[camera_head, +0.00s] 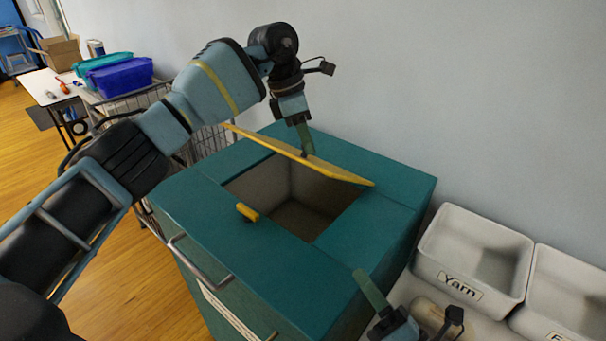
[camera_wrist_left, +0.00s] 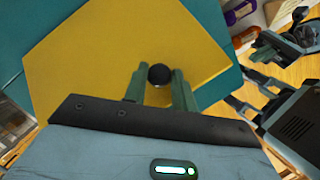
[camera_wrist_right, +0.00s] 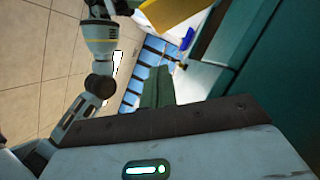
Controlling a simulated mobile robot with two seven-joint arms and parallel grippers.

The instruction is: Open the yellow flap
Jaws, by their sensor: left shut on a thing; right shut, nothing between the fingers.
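The yellow flap (camera_head: 335,171) on top of the teal bin (camera_head: 200,205) is raised and tilted, seen nearly edge-on, with the square opening (camera_head: 300,205) uncovered in front of it. My left gripper (camera_head: 304,150) is at the flap's upper face. In the left wrist view the flap (camera_wrist_left: 90,60) fills the middle, and the left fingers (camera_wrist_left: 159,80) are shut on its round black knob (camera_wrist_left: 160,75). My right gripper (camera_head: 365,285) is shut and empty beside the bin's right side. In the right wrist view its fingers (camera_wrist_right: 157,85) are together, and part of the flap (camera_wrist_right: 175,12) shows above.
A small yellow piece (camera_head: 247,212) sits at the opening's front edge. A metal handle (camera_head: 195,262) is on the bin's front. White bins, one labelled Yarn (camera_head: 475,235), stand at the right. A wall (camera_head: 430,80) is close behind; a wire cart (camera_head: 208,145) stands at the left.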

